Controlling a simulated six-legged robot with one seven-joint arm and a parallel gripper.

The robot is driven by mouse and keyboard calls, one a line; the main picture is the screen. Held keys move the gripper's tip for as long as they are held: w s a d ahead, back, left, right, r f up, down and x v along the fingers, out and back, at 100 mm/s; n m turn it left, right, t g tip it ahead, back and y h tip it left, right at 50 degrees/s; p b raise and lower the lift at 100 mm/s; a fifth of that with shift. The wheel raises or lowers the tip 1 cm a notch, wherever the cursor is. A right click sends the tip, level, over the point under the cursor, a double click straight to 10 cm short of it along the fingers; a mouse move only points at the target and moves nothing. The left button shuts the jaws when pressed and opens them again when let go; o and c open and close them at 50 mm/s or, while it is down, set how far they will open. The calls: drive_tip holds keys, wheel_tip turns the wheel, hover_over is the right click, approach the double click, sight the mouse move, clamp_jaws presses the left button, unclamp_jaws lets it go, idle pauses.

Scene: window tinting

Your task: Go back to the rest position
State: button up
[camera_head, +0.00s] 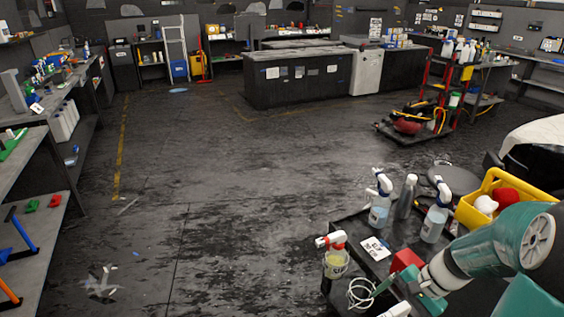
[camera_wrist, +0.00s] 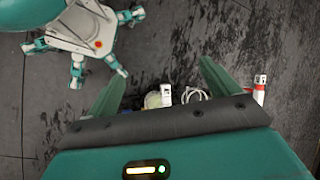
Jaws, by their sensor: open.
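My gripper (camera_wrist: 163,80) shows in the wrist view with its two teal fingers spread wide apart. Nothing is held between them. Beyond the fingers, partly hidden by the gripper's dark edge, are a bottle with a white top (camera_wrist: 166,95), a coiled white cable (camera_wrist: 194,95) and a red-and-white item (camera_wrist: 260,88). My own white and teal body and legs show at the upper left of that view.
On the cart stand spray bottles (camera_head: 380,203), a yellow caddy (camera_head: 470,212) and a yellowish bottle with a red-and-white top (camera_head: 335,262). A workbench (camera_head: 45,188) runs along the left. A red trolley (camera_head: 445,105) stands back right. The middle floor (camera_head: 230,190) is clear.

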drive_tip(key=s+a+r+n+t+h, duration=0.2)
drive_tip(key=a+r+n, duration=0.3)
drive_tip(key=r, duration=0.5)
drive_tip(key=s+a+r+n+t+h, duration=0.2)
drive_tip(key=s+a+r+n+h, duration=0.2)
drive_tip(key=a+r, duration=0.5)
drive_tip(key=n, duration=0.2)
drive_tip(key=shift+s+a+r+n+t, duration=0.3)
drive_tip(key=shift+a+r+t, duration=0.05)
drive_tip(key=shift+t, duration=0.05)
